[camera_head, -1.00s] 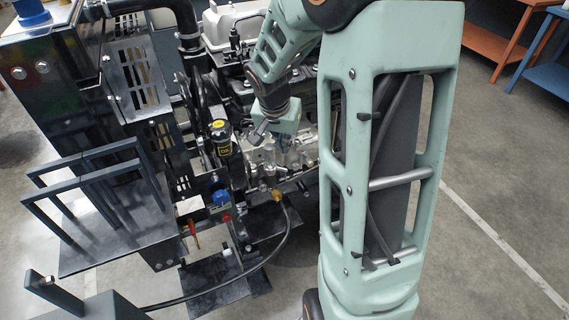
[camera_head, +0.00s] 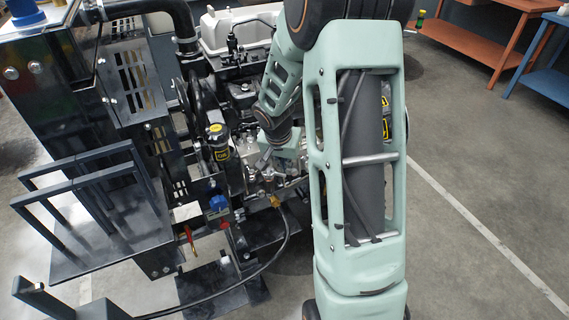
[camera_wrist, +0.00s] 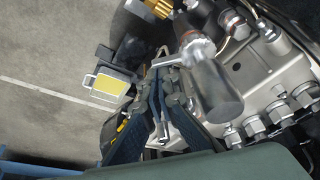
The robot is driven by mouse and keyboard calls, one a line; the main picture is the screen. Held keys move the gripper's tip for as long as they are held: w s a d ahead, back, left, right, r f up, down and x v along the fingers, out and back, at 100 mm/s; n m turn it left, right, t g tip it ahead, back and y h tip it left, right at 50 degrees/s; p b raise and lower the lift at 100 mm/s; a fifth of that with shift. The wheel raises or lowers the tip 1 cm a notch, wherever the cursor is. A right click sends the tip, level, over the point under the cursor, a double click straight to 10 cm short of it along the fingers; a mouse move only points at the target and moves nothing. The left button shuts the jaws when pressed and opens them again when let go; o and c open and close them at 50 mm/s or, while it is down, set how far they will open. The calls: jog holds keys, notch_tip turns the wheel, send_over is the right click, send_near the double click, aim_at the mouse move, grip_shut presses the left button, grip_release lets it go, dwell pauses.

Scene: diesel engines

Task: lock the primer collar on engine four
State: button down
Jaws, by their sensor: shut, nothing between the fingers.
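In the wrist view, a dark grey cylindrical knob (camera_wrist: 213,83), which looks like the primer's handle, stands out from the pale metal pump block (camera_wrist: 262,68). A silvery collar (camera_wrist: 194,42) with a red ring sits at its far end; its lock state cannot be told. My gripper (camera_wrist: 166,66) is shut and empty, its fingertips just left of the knob and collar. Whether they touch cannot be told. In the head view my gripper (camera_head: 268,166) is low against the engine's side, and the primer is too small or hidden to make out. No engine number is readable.
A black-and-yellow filter cap (camera_head: 218,142) stands left of my gripper. A blue cap (camera_head: 218,203), a red-handled part and a black hose (camera_head: 270,256) lie below. Metal fittings (camera_wrist: 280,115) line the block. Open floor (camera_head: 470,190) lies right, with orange and blue benches beyond.

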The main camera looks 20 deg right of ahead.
jog(key=shift+s+a+f+m+b, duration=0.1)
jog(key=shift+s+a+m+b, duration=0.1)
jog(key=shift+m+b, duration=0.65)
jog(key=m+b, duration=0.1)
jog(key=b, duration=0.1)
jog(key=s+a+m+g+b, duration=0.1)
jog(key=b, duration=0.2)
jog(key=shift+f+h, duration=0.25)
jog(key=shift+h, duration=0.15)
jog(key=shift+s+a+r+m+g+h+b, duration=0.1)
jog(key=shift+s+a+m+g+b, duration=0.15)
jog(key=shift+a+m+b, duration=0.5)
jog(key=shift+s+a+r+m+g+h+b, duration=0.1)
jog(key=shift+s+a+m+g+b, duration=0.2)
jog(key=shift+m, duration=0.7)
jog(key=shift+s+a+r+m+g+h+b, duration=0.1)
jog(key=shift+a+m+g+b, duration=0.25)
jog(key=shift+a+m+b, duration=0.4)
jog(key=shift+a, duration=0.1)
jog(key=v, duration=1.2)
jog(key=shift+r+m, duration=0.1)
jog(key=shift+m, duration=0.15)
